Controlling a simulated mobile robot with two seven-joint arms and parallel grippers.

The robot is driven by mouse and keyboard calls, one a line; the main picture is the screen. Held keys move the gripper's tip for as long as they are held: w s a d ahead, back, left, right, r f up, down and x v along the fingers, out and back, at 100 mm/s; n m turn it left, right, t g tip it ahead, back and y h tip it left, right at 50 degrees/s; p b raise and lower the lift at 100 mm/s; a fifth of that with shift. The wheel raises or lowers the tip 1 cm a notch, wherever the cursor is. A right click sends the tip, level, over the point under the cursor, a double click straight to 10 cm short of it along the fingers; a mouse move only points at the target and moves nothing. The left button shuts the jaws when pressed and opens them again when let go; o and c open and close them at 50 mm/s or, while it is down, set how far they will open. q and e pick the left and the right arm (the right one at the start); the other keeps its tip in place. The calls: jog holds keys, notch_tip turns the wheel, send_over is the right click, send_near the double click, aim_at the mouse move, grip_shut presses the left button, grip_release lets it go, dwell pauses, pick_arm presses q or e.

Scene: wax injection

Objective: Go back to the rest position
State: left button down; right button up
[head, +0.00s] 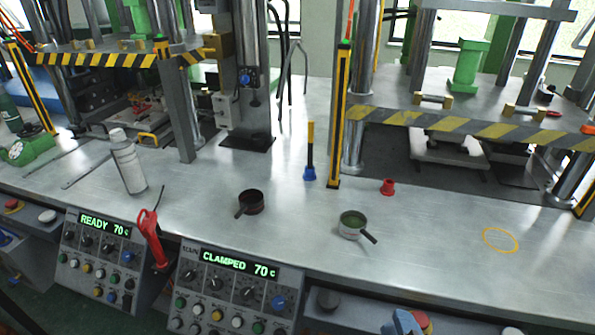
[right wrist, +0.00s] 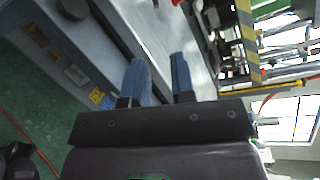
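My right gripper (head: 403,323) shows at the bottom edge of the head view, low in front of the bench (head: 420,262). In the right wrist view its two blue fingers (right wrist: 159,78) stand apart with nothing between them. The bench front and a grey panel lie beyond them there. My left gripper is not seen in either view. A dark pot (head: 250,203) and a pale pot with green contents (head: 352,224) stand upright on the bench, apart from the right gripper.
A white bottle (head: 128,163), a red-handled tool (head: 152,238), a red cup (head: 388,187) and a blue-based stick (head: 309,160) are on or at the bench. Control panels read READY (head: 104,224) and CLAMPED (head: 238,266). Presses stand behind. An orange ring (head: 500,240) marks clear bench.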

notch_tip(320, 180, down, 12)
jog(key=w+d+n+g+y, duration=0.15)
jog(key=n+y, duration=0.35)
jog(key=n, duration=1.8)
jog(key=s+d+f+n+g+h, duration=0.1)
jog(key=s+d+f+g+h, duration=0.2)
jog(key=d+f, duration=0.6)
jog(key=s+d+h, duration=0.1)
jog(key=s+h, duration=0.1)
jog(key=s, duration=0.1)
jog(key=shift+s+d+f, duration=0.2)
jog(key=shift+s+f, duration=0.15)
jog(key=shift+f, duration=0.05)
